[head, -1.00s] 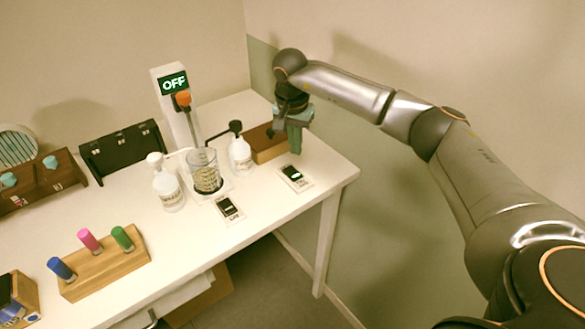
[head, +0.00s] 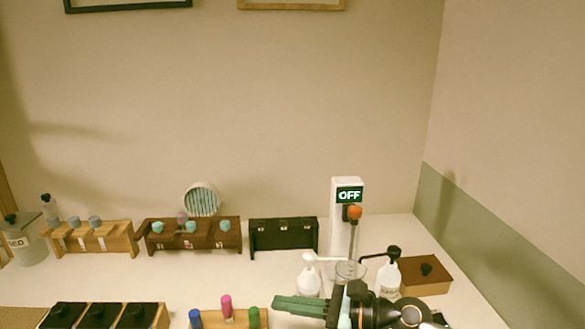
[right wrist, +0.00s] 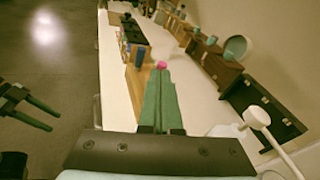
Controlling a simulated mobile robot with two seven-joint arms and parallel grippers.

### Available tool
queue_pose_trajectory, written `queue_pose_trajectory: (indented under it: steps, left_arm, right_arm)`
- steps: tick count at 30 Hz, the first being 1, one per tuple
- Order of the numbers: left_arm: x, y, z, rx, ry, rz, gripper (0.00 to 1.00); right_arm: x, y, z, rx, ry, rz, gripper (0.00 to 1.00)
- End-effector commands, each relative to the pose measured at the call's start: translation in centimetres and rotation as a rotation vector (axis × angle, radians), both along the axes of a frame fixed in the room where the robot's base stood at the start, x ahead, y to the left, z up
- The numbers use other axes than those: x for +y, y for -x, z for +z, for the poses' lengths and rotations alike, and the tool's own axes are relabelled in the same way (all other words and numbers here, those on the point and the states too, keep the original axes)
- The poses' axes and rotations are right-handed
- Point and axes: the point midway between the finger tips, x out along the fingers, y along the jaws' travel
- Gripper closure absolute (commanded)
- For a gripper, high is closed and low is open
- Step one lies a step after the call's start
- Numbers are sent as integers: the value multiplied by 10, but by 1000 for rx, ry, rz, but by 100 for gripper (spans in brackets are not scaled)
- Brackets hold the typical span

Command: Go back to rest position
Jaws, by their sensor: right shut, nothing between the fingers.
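My right gripper (head: 285,304) shows at the bottom of the head view, its green fingers together and pointing left. It is empty, in front of the mixer and the pump bottles. In the right wrist view, its fingers (right wrist: 160,95) are closed together, pointing along the table toward the wooden rack. My left gripper (right wrist: 42,116) shows at the left edge of the right wrist view, off the table over the floor. Its two green fingers are apart with nothing visible between them. It is not in the head view.
A mixer with an OFF sign (head: 345,215) stands at the back right, with white pump bottles (head: 308,278) (head: 389,278) beside it. A rack (head: 262,318) with blue, pink and green vials is at the front. More racks line the back, including a dark one (head: 284,236).

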Motion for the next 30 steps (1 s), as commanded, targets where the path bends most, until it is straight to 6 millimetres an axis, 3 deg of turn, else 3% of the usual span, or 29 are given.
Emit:
queue_pose_trajectory:
  steps: [2,5,8,10,14,17,21,23,24,30]
  left_arm:
    - [0,0,0,0,0,0,50]
    - [0,0,0,0,0,0,50]
    - [0,0,0,0,0,0,50]
    - [0,0,0,0,0,0,50]
    - [0,0,0,0,0,0,50]
    - [0,0,0,0,0,0,50]
    - [0,0,0,0,0,0,50]
    - [0,0,0,0,0,0,50]
    - [0,0,0,0,0,0,50]
    - [0,0,0,0,0,0,50]
  right_arm:
    - [8,6,27,152,-271,-104,100]
    - [-6,1,54,366,-598,-248,100]
    - [-37,-6,64,599,-915,-402,100]
    - [-66,-10,57,768,-1128,-517,100]
    - [-124,-6,20,1082,-1507,-751,100]
    - [-163,14,-26,1316,-1782,-953,100]
    - [-202,68,-95,1593,-2125,-1268,100]
    - [-211,94,-119,1677,-2237,-1398,100]
    - [-215,110,-131,-1627,2174,1397,100]
    - [-222,183,-171,-1369,1861,1347,100]
